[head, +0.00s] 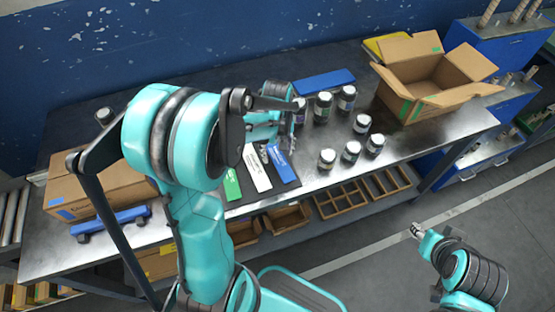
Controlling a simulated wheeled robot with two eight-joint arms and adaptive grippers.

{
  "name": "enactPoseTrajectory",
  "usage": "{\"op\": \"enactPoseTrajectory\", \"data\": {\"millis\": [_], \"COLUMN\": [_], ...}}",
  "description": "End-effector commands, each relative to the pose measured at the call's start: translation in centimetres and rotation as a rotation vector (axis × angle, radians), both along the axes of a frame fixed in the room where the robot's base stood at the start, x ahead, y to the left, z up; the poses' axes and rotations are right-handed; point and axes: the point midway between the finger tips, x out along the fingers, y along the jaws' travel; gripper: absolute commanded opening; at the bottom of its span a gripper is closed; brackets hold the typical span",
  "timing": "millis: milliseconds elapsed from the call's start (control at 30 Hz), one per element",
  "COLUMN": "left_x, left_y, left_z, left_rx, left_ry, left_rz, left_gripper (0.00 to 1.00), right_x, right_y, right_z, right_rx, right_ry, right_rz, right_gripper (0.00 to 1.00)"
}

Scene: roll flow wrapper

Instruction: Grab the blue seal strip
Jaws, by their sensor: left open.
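The blue seal strip (282,163) lies flat on the metal table, at the right end of a row on a dark mat. A white strip (256,168) and a green strip (232,185) lie to its left. My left gripper (285,134) is open and hangs over the table just beyond the far end of the blue strip, apart from it as far as I can tell. My own arm partly hides the gripper and the left part of the row. My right gripper (416,231) is off the table at lower right, too small to tell its state.
Several dark jars with white lids (323,106) stand right of the strips. An open cardboard box (432,80) is at the far right and a closed one (95,185) at the left. A blue flat case (325,82) lies at the back. Wooden trays (340,201) sit below the front edge.

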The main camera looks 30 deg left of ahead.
Motion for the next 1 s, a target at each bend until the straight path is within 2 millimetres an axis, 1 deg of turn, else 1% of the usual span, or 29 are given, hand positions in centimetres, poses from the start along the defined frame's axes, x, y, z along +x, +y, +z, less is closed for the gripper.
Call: {"op": "enactPoseTrajectory", "data": {"millis": [167,200,267,300,333,767,867,967,1000], "left_x": [0.0,0.0,0.0,0.0,0.0,0.0,0.0,0.0,0.0], "left_y": [0.0,0.0,0.0,0.0,0.0,0.0,0.0,0.0,0.0], "left_z": [0.0,0.0,0.0,0.0,0.0,0.3,1.1,2.4,3.1], "left_rx": [0.000,0.000,0.000,0.000,0.000,0.000,0.000,0.000,0.000], "left_ry": [0.000,0.000,0.000,0.000,0.000,0.000,0.000,0.000,0.000], "left_rz": [-0.001,-0.001,-0.001,-0.001,-0.001,-0.001,-0.001,-0.001,-0.001], "left_gripper": [0.62,0.57,0.42,0.32,0.25,0.25,0.25,0.25,0.25], "right_x": [0.0,0.0,0.0,0.0,0.0,0.0,0.0,0.0,0.0], "right_y": [0.0,0.0,0.0,0.0,0.0,0.0,0.0,0.0,0.0], "right_z": [0.1,0.1,0.1,0.1,0.1,0.2,0.7,1.4,1.8], "right_rx": [0.000,0.000,0.000,0.000,0.000,0.000,0.000,0.000,0.000], "right_ry": [0.000,0.000,0.000,0.000,0.000,0.000,0.000,0.000,0.000], "right_rz": [0.000,0.000,0.000,0.000,0.000,0.000,0.000,0.000,0.000], "right_gripper": [0.40,0.40,0.40,0.40,0.40,0.40,0.40,0.40,0.40]}}
